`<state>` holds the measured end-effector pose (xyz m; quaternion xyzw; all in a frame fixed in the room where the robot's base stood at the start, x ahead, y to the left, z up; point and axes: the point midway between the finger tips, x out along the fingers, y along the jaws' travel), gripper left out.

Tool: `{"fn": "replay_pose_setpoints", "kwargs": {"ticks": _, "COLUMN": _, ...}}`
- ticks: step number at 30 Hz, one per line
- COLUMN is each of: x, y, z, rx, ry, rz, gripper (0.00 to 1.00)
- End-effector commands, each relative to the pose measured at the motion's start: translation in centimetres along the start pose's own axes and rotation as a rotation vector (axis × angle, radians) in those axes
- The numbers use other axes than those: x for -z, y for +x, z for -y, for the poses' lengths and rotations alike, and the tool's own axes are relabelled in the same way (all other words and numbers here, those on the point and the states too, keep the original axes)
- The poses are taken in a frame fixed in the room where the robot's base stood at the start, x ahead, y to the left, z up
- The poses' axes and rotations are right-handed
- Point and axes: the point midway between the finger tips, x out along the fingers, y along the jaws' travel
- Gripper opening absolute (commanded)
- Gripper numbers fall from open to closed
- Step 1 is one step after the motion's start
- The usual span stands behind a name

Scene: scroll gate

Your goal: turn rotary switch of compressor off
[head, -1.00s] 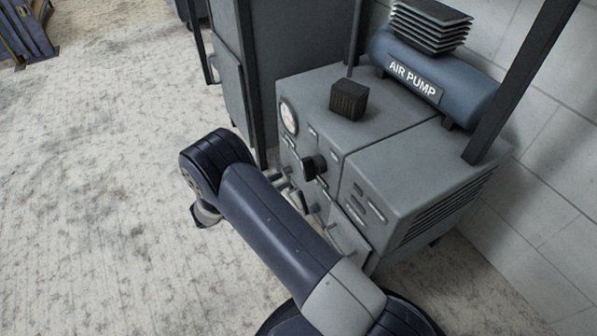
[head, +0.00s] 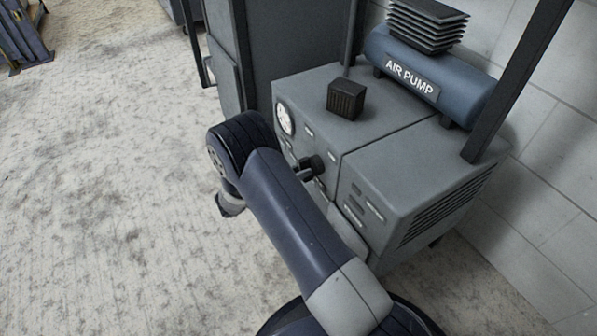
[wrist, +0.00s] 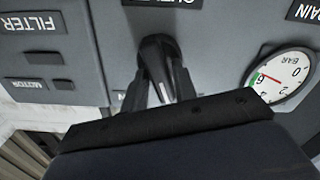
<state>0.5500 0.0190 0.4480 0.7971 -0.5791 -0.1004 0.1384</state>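The compressor is the grey cabinet (head: 400,165) with a blue tank marked AIR PUMP on top. Its dark rotary switch (head: 312,165) juts from the front panel, just right of my arm in the head view. In the wrist view the switch (wrist: 156,50) is at the upper middle, under a partly cut-off label. My gripper (wrist: 160,85) points at the switch, its fingers apart on either side of the knob. I cannot tell whether they touch it. In the head view my arm hides most of the gripper.
A round pressure gauge (wrist: 281,78) is beside the switch on the panel; it also shows in the head view (head: 284,118). FILTER and MOTOR labels (wrist: 35,25) are on the other side. A tall grey cabinet (head: 295,50) stands behind.

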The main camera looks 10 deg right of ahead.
Motion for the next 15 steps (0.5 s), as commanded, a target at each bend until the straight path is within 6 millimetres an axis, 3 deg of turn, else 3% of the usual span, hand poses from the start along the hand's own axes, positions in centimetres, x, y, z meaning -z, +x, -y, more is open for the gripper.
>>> {"fn": "replay_pose_setpoints", "kwargs": {"ticks": 9, "x": -0.02, "y": -0.02, "z": 0.01, "rx": 0.000, "ry": 0.000, "rz": 0.000, "gripper": 0.01}}
{"fn": "replay_pose_setpoints", "kwargs": {"ticks": 15, "x": -0.15, "y": -0.02, "z": 0.06, "rx": 0.000, "ry": -0.017, "rz": 0.000, "gripper": 0.00}}
